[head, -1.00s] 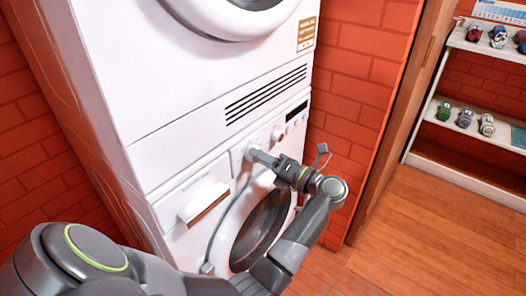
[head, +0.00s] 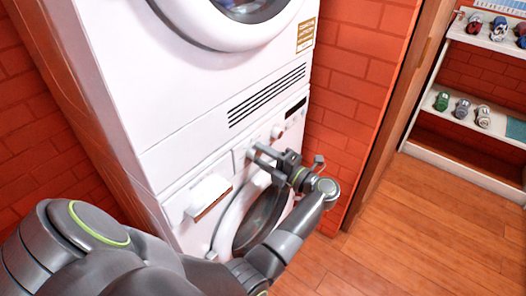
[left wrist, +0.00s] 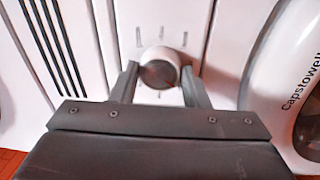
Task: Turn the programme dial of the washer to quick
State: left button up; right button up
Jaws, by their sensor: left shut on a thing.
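The washer (head: 172,212) is the lower white machine of a stack, with a round door (head: 232,222) and a drawer with a protruding handle (head: 208,193). In the left wrist view the round programme dial (left wrist: 160,68) sits on the white panel between both fingers. Small printed marks surround it, too blurred to read. My left gripper (left wrist: 159,78) is shut on the dial. In the head view the left gripper (head: 256,156) is at the panel, its fingers hiding the dial. My right gripper is not in view.
Another knob (head: 277,132) and a dark display (head: 294,106) are on the panel to the right of my fingers. An upper machine (head: 180,90) stands above. A brick wall (head: 350,105) and shelf unit (head: 480,90) are to the right. The wooden floor (head: 400,230) is clear.

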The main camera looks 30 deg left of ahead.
pick_arm(q)
jog(key=shift+r+m, duration=0.1)
jog(key=shift+m, duration=0.4)
jog(key=shift+p, duration=0.45)
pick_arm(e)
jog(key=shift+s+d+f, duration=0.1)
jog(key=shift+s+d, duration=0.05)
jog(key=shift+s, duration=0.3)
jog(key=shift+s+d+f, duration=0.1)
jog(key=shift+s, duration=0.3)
pick_arm(q)
jog(key=shift+m, duration=0.4)
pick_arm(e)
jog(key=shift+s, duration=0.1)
pick_arm(q)
jog(key=o, duration=1)
jog(key=shift+c, duration=0.2)
jog(key=shift+d, duration=0.2)
